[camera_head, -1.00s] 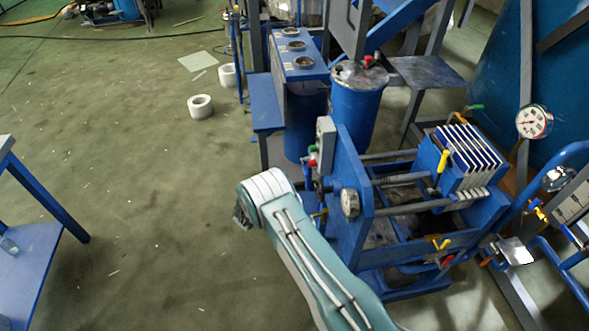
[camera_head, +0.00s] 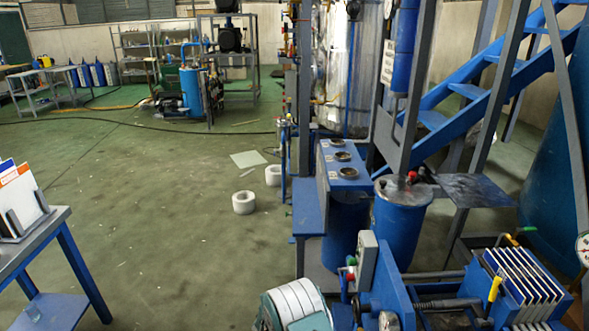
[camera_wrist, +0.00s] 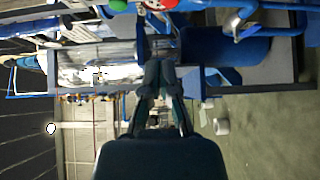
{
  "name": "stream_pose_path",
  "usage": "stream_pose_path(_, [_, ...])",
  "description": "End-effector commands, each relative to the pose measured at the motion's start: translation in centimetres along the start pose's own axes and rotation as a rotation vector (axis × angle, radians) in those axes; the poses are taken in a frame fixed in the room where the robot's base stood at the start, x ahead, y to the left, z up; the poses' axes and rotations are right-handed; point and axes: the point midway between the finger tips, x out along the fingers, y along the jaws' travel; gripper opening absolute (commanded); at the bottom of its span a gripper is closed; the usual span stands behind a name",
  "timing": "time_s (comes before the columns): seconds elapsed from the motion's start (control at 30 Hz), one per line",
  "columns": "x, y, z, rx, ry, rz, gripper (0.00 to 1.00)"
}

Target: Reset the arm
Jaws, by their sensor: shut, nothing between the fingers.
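My gripper (camera_wrist: 160,68) shows in the wrist view with its two dark fingers together and nothing between them. It points out over the machine area, and the picture there is turned on its side. My fingertips are hidden from the head view. The fingers do not clearly touch anything.
A blue drum (camera_head: 402,212) and a blue stand with round openings (camera_head: 340,172) rise behind the press. Blue stairs (camera_head: 470,90) stand at right. A blue-legged table (camera_head: 75,262) is at left. Two white rolls (camera_head: 244,202) lie on the mostly open green floor.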

Motion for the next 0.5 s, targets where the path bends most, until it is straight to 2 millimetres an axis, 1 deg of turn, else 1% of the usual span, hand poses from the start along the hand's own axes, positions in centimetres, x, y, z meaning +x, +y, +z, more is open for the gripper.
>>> stream_pose_path(0.03, [0.7, 2.2, 0.5, 0.011, -0.04, -0.016, 0.0])
stream_pose_path(0.2, [2.2, 8.5, 3.4, 0.026, -0.188, -0.112, 0.0])
stream_pose_path(0.37, [2.6, 13.8, 6.7, 0.051, -0.309, -0.219, 0.0])
stream_pose_path(0.4, [2.6, 15.0, 7.6, 0.059, -0.334, -0.249, 0.0])
stream_pose_path(0.5, [2.3, 17.9, 9.9, 0.084, -0.394, -0.323, 0.0])
